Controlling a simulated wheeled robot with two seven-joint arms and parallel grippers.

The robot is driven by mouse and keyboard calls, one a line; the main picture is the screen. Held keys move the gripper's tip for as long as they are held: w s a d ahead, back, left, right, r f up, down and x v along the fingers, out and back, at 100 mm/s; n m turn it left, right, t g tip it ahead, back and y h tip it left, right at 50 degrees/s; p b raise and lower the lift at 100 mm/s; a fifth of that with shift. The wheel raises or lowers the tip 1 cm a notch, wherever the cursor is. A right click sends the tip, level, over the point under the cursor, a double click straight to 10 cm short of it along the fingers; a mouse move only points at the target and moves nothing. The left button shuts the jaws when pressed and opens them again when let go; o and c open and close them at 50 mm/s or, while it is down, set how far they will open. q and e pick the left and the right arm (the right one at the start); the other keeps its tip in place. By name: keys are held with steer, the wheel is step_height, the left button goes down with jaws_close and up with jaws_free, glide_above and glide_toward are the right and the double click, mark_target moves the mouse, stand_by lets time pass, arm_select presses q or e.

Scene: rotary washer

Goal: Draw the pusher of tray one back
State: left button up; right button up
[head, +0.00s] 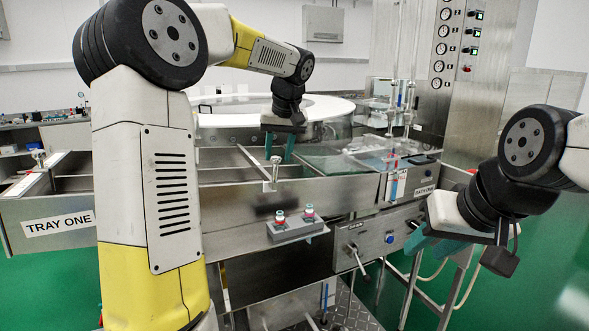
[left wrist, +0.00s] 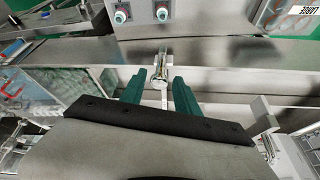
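The "TRAY ONE" label (head: 58,224) is on the front of a long metal tray at the left, partly hidden by my left arm. A small metal post with a round knob (head: 275,162) stands at the tray's front rail. It also shows in the left wrist view (left wrist: 160,74), between and just beyond the fingertips; I cannot tell whether they touch it. Another knob (head: 38,157) stands at the tray's left end. I cannot tell for certain which knob is the pusher's. My left gripper (head: 279,150) points down with fingers apart. My right gripper (head: 432,243) hangs empty at the right, fingers apart.
A round white-rimmed washer (head: 262,108) stands behind the trays. A grey block with two buttons (head: 296,228) juts from the front. A control box with a lever (head: 375,240) and a glass-covered section (head: 345,162) lie to the right.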

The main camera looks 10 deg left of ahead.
mark_target(276, 164)
arm_select(q)
steer(key=x, duration=0.7)
steer(key=shift+f, duration=0.1)
steer(key=shift+c, duration=0.5)
jaws_close()
stand_by(0.8)
